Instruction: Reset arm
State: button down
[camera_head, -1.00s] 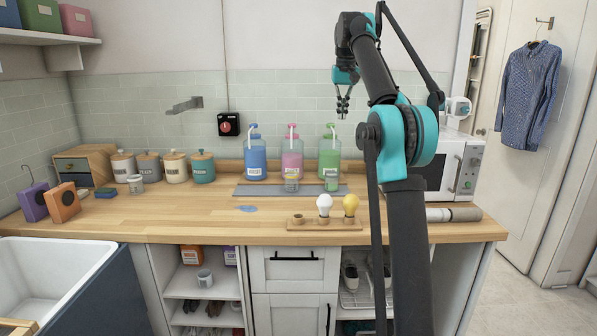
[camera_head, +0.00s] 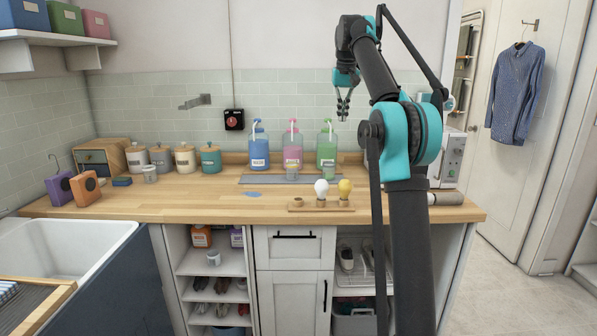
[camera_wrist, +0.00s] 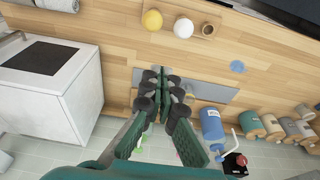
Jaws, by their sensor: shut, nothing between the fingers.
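My gripper (camera_head: 343,108) hangs in the air above the wooden counter (camera_head: 190,205), at the right of the pump bottles in the head view. My arm rises in front of the counter and bends over at the top, hiding part of the microwave. In the wrist view, my gripper (camera_wrist: 167,97) points down with its fingers together and nothing between them. The blue bottle (camera_head: 259,150), pink bottle (camera_head: 292,150) and green bottle (camera_head: 327,147) stand at the back of the counter. My gripper looks apart from everything.
A wooden holder (camera_head: 297,208) carries a white bulb (camera_head: 321,187) and a yellow bulb (camera_head: 345,187). A white microwave (camera_head: 452,150) stands at the right. Several canisters (camera_head: 185,158) line the back left. A white sink (camera_head: 65,248) is at the left. Floor is clear at the right.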

jog(key=s+d+f+t, duration=0.1)
jog(key=s+d+f, duration=0.1)
jog(key=s+f, duration=1.9)
jog(key=s+d+f, duration=0.2)
jog(key=s+f, duration=2)
jog(key=f, duration=0.2)
jog(key=shift+f+t, duration=0.4)
